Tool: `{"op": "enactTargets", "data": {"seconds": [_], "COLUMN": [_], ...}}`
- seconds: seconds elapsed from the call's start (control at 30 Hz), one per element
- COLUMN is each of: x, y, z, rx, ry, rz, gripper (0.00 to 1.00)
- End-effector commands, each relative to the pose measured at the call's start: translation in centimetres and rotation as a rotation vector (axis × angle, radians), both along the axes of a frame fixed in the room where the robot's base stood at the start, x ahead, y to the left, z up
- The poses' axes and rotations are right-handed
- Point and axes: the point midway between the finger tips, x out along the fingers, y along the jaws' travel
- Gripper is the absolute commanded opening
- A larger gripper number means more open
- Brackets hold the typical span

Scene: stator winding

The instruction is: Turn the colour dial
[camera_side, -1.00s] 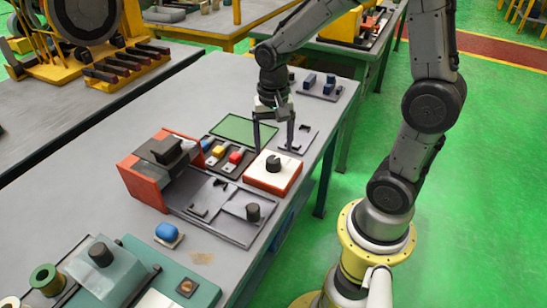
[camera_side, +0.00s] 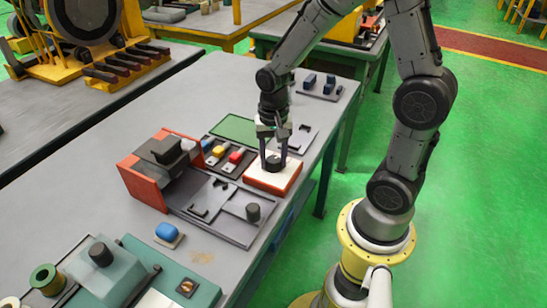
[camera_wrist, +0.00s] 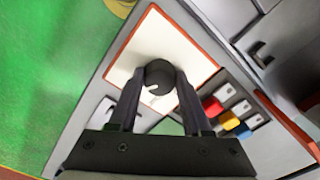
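The colour dial is a round black knob (camera_side: 272,162) standing on a white plate with a red-orange border (camera_side: 259,175). It also shows in the wrist view (camera_wrist: 158,75), with a light pointer mark on its lower left edge. My gripper (camera_side: 274,165) points straight down over the white plate. In the wrist view its two dark fingers (camera_wrist: 160,80) are on either side of the knob, close against it with no clear gap. The fingers partly hide the knob in the side view.
Left of the dial plate are red, yellow and blue switches (camera_side: 236,157) and a green panel (camera_side: 233,129). A grey tray with a small black knob (camera_side: 253,211) lies in front. An orange-sided machine (camera_side: 146,180) stands further left. The table edge is close on the right.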

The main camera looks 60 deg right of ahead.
Motion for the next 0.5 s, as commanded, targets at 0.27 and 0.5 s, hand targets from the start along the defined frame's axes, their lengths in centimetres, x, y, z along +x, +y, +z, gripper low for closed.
{"op": "enactTargets", "data": {"seconds": [0.27, 0.5], "x": [0.01, -0.02], "y": [-0.01, -0.01], "z": [0.04, 0.05], "rx": [0.0, 0.0], "ry": [0.0, 0.0], "rz": [0.001, 0.046], "gripper": [0.0, 0.0]}}
